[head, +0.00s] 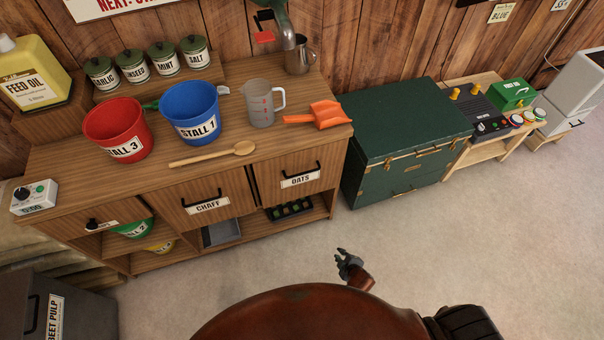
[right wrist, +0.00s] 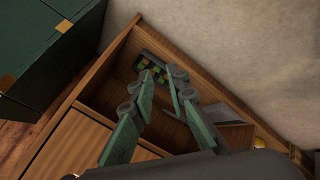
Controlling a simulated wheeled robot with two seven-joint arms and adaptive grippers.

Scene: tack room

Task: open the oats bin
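The oats bin (head: 315,178) is the right wooden front of the feed cabinet, with a white OATS label and a dark bar handle (head: 301,170). Its front sits flush and looks closed. My right gripper (head: 343,258) is in front of the cabinet, lower right of the oats bin in the head view and apart from it. In the right wrist view its two fingers (right wrist: 160,78) are spread with nothing between them. A wooden panel at the lower left there (right wrist: 75,145) seems to be the oats front; its handle is not clear. My left gripper is not in view.
The chaff bin (head: 207,205) is left of the oats bin. A dark tray (head: 290,210) sits on the shelf below. A green trunk (head: 405,140) stands close right. The floor in front is clear.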

